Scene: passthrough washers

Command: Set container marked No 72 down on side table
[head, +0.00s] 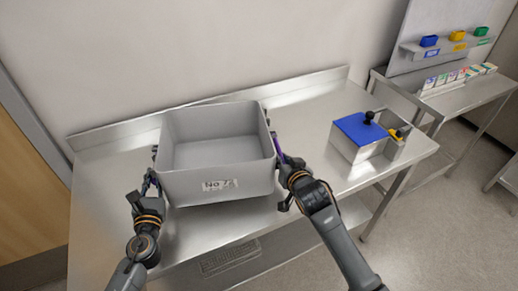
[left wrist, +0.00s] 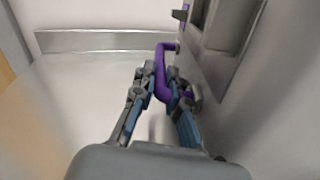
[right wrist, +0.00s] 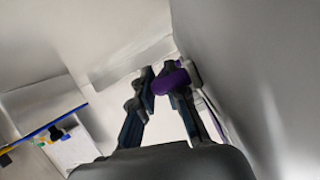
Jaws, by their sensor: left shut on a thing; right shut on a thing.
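The grey container marked No 72 (head: 217,187) is upright and looks empty inside. It is at or just above the steel side table (head: 110,250); I cannot tell whether its base touches. My left gripper (head: 150,178) is at its left side, shut on a purple handle (left wrist: 162,75). My right gripper (head: 284,165) is at its right side, shut on the other purple handle (right wrist: 170,80). The container's wall fills the right part of both wrist views. The table surface under the container is hidden.
A steel box with a blue lid (head: 361,129) and black knob stands on the table to the right. A raised steel edge (head: 300,84) runs along the back. Another table (head: 470,95) at the right holds small boxes below a shelf with coloured bins (head: 458,36).

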